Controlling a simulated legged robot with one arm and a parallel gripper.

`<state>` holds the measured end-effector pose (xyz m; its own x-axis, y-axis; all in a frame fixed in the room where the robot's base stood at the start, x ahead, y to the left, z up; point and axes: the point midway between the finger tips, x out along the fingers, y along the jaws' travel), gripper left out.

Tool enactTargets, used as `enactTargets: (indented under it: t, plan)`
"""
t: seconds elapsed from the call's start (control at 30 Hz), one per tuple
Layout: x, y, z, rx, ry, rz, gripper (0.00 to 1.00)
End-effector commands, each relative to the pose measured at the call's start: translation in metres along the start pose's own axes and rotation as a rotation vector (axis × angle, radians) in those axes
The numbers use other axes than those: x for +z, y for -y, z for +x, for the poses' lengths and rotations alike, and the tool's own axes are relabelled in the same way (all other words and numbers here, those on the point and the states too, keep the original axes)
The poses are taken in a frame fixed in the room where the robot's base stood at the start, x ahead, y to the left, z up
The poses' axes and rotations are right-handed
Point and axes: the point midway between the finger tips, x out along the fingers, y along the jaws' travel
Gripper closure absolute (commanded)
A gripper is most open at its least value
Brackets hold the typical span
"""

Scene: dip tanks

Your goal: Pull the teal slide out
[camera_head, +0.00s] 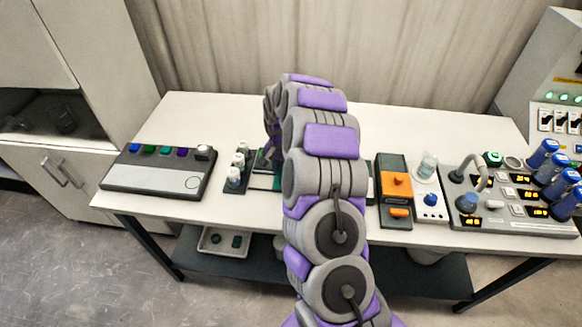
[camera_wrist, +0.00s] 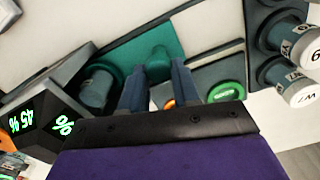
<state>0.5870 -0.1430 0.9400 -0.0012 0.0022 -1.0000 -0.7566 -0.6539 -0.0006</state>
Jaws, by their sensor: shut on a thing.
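The teal slide (camera_wrist: 120,48) is a flat plate in a dark frame, seen tilted in the wrist view. A round teal knob (camera_wrist: 158,62) stands on it. My gripper (camera_wrist: 159,84) has its two dark blue fingers on either side of this knob and is shut on it. The fingers and the gripper body hide the near part of the plate. In the head view my arm hides most of this spot, and how far the slide is out cannot be told.
In the wrist view, a green button (camera_wrist: 226,92), an orange button (camera_wrist: 169,104), white-capped knobs (camera_wrist: 292,42) and a 45 % display (camera_wrist: 40,118) are close around. In the head view, a dark button panel (camera_head: 150,185) stands left and an orange-topped block (camera_head: 395,180) right.

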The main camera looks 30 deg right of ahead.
Motion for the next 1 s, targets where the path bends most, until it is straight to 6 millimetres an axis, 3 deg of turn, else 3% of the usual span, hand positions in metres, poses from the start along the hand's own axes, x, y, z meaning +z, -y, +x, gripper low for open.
enactTargets:
  t: [0.1,0.3,0.67,0.7,0.93,1.0]
  plan:
    - [0.008,0.032,-0.004,0.000,-0.004,-0.005,1.00]
    - [0.017,0.063,-0.003,-0.001,-0.002,-0.003,1.00]
    - [0.019,0.071,-0.002,-0.005,-0.006,-0.002,1.00]
    - [0.019,0.072,-0.002,-0.005,-0.006,-0.002,0.67]
    - [0.020,0.070,-0.002,-0.004,-0.004,-0.003,0.45]
    - [0.019,0.069,-0.002,-0.004,-0.003,-0.002,0.44]
